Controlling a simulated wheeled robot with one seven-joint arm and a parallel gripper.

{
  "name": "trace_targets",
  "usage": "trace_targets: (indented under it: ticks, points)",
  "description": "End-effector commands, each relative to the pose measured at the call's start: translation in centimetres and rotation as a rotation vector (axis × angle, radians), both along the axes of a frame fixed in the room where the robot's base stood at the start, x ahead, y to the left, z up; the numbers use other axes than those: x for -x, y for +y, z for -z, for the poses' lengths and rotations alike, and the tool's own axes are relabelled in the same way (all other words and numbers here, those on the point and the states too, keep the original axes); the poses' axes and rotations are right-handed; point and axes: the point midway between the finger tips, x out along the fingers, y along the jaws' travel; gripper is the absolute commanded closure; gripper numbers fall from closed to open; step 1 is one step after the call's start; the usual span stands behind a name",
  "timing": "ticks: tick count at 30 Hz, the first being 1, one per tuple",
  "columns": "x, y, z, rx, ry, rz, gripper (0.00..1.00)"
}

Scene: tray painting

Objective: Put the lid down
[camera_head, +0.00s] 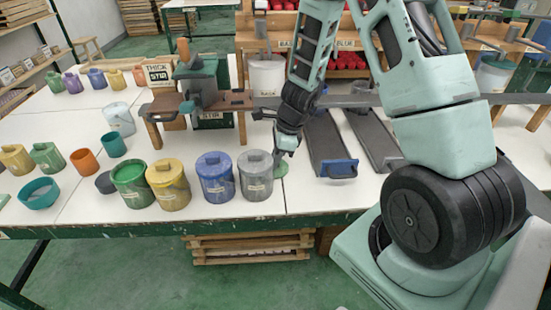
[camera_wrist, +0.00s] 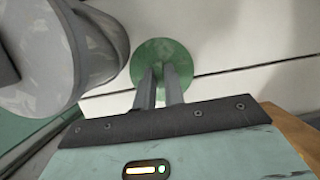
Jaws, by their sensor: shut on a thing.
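The green lid (camera_wrist: 162,52) is a round disc under my fingers in the wrist view. It shows partly in the head view (camera_head: 281,169), just right of the grey pot (camera_head: 255,178), at or close above the white table top. My gripper (camera_head: 283,156) points down and is shut on the lid; in the wrist view its two fingers (camera_wrist: 160,70) meet near the lid's middle. The fingers hide the grip itself, and I cannot tell whether the lid touches the table. The green pot (camera_head: 133,187) stands at the left of the front row with a green top.
A yellow pot (camera_head: 168,187) and a blue pot (camera_head: 215,180) stand left of the grey pot, which is close beside my gripper. A wooden-framed stand (camera_head: 240,103) is behind. Bare table shows near the front edge.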

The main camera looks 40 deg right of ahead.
Motion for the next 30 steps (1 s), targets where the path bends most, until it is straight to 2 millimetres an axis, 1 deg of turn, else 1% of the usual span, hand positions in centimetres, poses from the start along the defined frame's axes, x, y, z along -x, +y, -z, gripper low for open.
trace_targets:
  ticks: [1, 2, 3, 4, 13, 17, 20, 27, 30]
  points:
    - [0.0, 0.0, 0.3, 0.0, 0.0, 0.0, 1.0]
    - [0.0, 0.0, 0.3, 0.0, 0.0, 0.0, 0.86]
    - [0.0, 0.0, 0.2, 0.0, 0.0, 0.0, 0.75]
    - [0.0, 0.0, 0.2, 0.0, 0.0, 0.0, 0.67]
    - [0.0, 0.0, 0.1, 0.0, 0.0, 0.0, 0.67]
    - [0.1, -0.2, -0.9, 0.001, -0.001, -0.002, 0.67]
    - [0.3, -0.6, -2.6, 0.002, -0.003, -0.001, 0.67]
    - [1.2, -1.8, -7.6, 0.001, -0.003, -0.001, 0.67]
    - [1.5, -2.3, -9.3, 0.001, -0.003, -0.001, 0.67]
